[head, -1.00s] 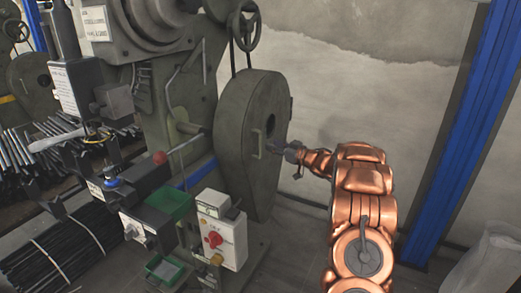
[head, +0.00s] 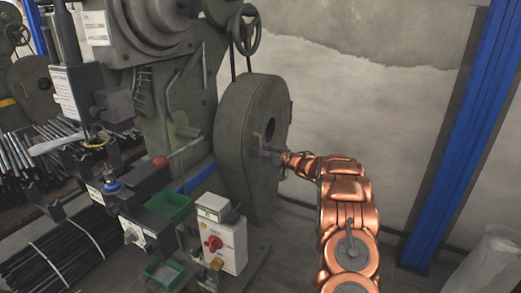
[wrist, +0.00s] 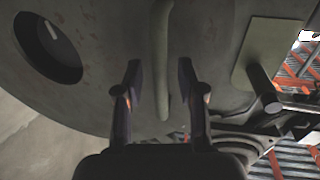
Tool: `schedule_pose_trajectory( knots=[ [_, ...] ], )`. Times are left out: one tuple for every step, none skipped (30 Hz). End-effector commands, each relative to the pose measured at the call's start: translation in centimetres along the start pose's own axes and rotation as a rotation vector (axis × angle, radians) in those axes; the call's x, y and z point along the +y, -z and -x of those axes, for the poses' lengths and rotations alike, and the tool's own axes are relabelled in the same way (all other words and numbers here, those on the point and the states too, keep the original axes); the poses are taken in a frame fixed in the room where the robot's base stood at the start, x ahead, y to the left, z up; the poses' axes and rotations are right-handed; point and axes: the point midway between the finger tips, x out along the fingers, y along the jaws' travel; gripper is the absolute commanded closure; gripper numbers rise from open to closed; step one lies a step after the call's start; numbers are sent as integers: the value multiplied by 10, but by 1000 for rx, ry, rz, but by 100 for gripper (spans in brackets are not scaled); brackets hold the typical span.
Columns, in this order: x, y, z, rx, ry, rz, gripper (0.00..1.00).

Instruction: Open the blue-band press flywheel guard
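The flywheel guard (head: 236,125) is a large grey-green rounded cover on the side of the press with the blue band (head: 201,176). It appears closed. In the wrist view its face (wrist: 100,50) fills most of the picture, with a round hole at the upper left. A bar handle (wrist: 162,45) runs up and down on that face. My gripper (wrist: 159,78) is open, with one finger on each side of the handle and a visible gap on both sides.
A control box with a red knob (head: 214,243) stands below and left of the guard. A green bin (head: 168,205) sits left of it. A blue post (head: 450,140) rises at the right. Bare wall and open floor lie between post and guard.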

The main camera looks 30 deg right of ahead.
Motion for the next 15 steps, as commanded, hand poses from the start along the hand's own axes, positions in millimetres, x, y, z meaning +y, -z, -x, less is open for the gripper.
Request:
schedule_pose_trajectory(
  knots=[
    [0, 0, -1, 0, 0, 0, 61],
    [0, 0, -1, 0, 0, 0, 61],
    [0, 0, -1, 1, 0, 1, 61],
    [0, 0, -1, 1, 0, 1, 61],
    [0, 0, -1, 1, 0, 1, 61],
    [0, 1, -1, 1, 0, 1, 61],
    [0, 1, -1, 1, 0, 1, 61],
    [0, 1, -1, 1, 0, 1, 62],
    [0, 1, -1, 1, 0, 1, 66],
    [0, 1, -1, 1, 0, 1, 69],
    [0, 1, -1, 1, 0, 1, 72],
    [0, 1, -1, 1, 1, 2, 76],
    [0, 1, -1, 1, 1, 2, 80],
    [0, 1, -1, 1, 1, 2, 83],
    [0, 1, -1, 1, 1, 2, 87]
  ],
)
